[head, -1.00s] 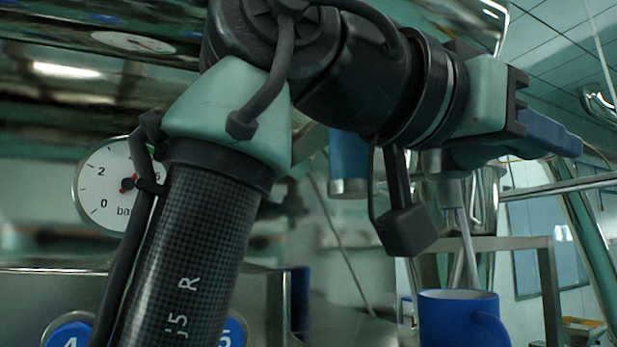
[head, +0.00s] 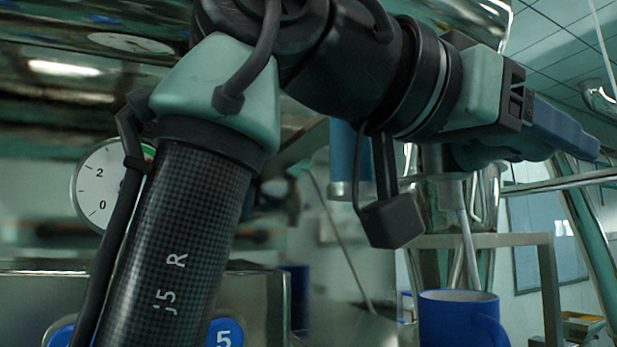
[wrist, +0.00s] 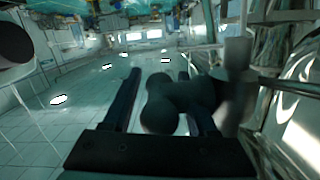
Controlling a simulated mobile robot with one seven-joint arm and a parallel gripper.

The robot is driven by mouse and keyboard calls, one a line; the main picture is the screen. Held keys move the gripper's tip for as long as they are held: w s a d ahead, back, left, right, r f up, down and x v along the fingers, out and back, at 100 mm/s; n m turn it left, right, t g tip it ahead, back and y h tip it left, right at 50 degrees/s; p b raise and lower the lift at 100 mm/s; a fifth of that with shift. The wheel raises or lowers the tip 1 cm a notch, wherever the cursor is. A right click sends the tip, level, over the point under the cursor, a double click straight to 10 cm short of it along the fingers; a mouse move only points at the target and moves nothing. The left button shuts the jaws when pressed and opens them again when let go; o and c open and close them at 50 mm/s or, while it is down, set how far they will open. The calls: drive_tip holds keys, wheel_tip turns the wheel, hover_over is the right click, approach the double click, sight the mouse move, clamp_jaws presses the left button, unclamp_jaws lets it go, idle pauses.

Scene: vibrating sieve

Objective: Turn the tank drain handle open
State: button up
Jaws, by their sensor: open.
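In the wrist view, a dark, rounded handle (wrist: 160,117), which looks like the tank drain handle, shows between the two fingers of my gripper (wrist: 161,75). It joins a grey valve body and upright pipe (wrist: 236,60) at the right. My gripper is open, with one finger on each side of the handle in the picture. I cannot tell whether either finger touches it. In the head view my blue gripper (head: 585,145) points right at the upper right, and its fingertips are hard to make out. The handle is not clear there, with my arm covering much of the middle.
A blue mug (head: 455,320) stands at the lower right, below my wrist. A metal frame (head: 548,290) stands at the right. Open tiled floor (wrist: 60,130) shows in the wrist view.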

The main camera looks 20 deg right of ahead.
drive_tip(key=a+b, duration=0.2)
drive_tip(key=a, duration=0.4)
drive_tip(key=shift+s+a+r+b, duration=0.3)
drive_tip(key=shift+a+r+b, duration=0.05)
drive_tip(key=shift+a+r, duration=0.05)
drive_tip(key=a+n+h+b, duration=0.1)
drive_tip(key=a+n+b, duration=0.1)
drive_tip(key=a+n, duration=0.25)
drive_tip(key=shift+t+h, duration=0.3)
drive_tip(key=d+p, duration=0.2)
drive_tip(key=d, duration=0.2)
drive_tip(key=d+p, duration=0.2)
drive_tip(key=d, duration=0.2)
drive_tip(key=d+p, duration=0.1)
drive_tip(key=d, duration=0.2)
drive_tip(key=shift+w+d+p, duration=0.3)
drive_tip(key=shift+d+p, duration=0.1)
drive_tip(key=shift+d+f, duration=0.15)
drive_tip(key=shift+d, duration=0.2)
clamp_jaws()
